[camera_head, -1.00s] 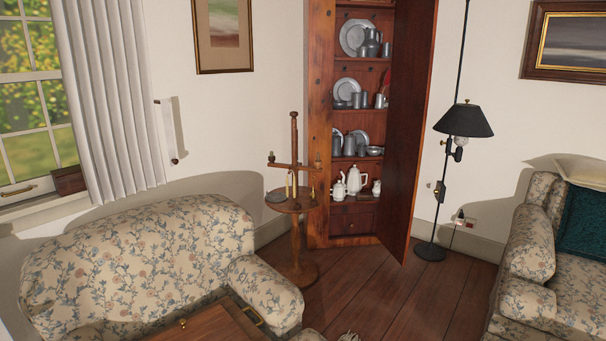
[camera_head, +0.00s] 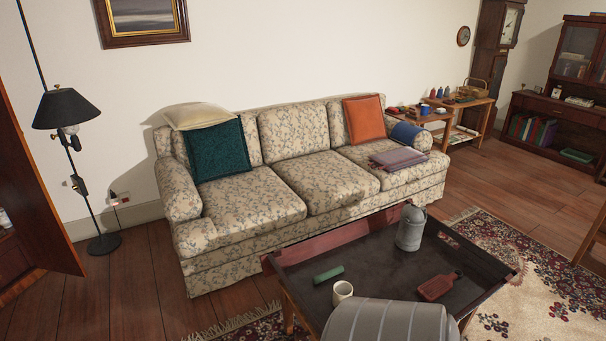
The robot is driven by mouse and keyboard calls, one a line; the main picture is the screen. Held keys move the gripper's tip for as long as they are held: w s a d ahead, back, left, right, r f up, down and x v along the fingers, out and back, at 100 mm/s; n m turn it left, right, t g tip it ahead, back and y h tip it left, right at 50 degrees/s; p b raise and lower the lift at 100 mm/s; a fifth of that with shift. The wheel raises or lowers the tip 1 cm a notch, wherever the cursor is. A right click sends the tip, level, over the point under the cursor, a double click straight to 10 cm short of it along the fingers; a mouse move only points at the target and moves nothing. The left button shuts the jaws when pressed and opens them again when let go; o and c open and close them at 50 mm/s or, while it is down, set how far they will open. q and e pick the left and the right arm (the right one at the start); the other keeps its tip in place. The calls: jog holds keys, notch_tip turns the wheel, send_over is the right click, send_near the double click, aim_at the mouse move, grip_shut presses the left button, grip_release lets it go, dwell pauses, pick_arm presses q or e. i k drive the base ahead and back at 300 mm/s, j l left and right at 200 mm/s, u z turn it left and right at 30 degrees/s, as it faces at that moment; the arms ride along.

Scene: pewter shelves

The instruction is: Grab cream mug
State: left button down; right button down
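The cream mug (camera_head: 343,292) stands upright on a dark tray-topped coffee table (camera_head: 290,285), near its front left. It is small and pale, close to a green cylinder-like item (camera_head: 328,274). A large grey ribbed object at the bottom of the view stands just right of the mug; I cannot tell what it is. Neither of my grippers shows in the head view.
A grey metal jug (camera_head: 411,228) and a reddish-brown flat item (camera_head: 438,287) are on the same table. A floral sofa (camera_head: 270,192) stands behind it. A floor lamp (camera_head: 67,110) stands at left. Bare wood floor (camera_head: 140,290) lies left of the table.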

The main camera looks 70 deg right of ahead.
aim_at(342, 289)
jog(key=z, duration=2.45)
jog(key=i, duration=0.45)
jog(key=l+z, duration=0.05)
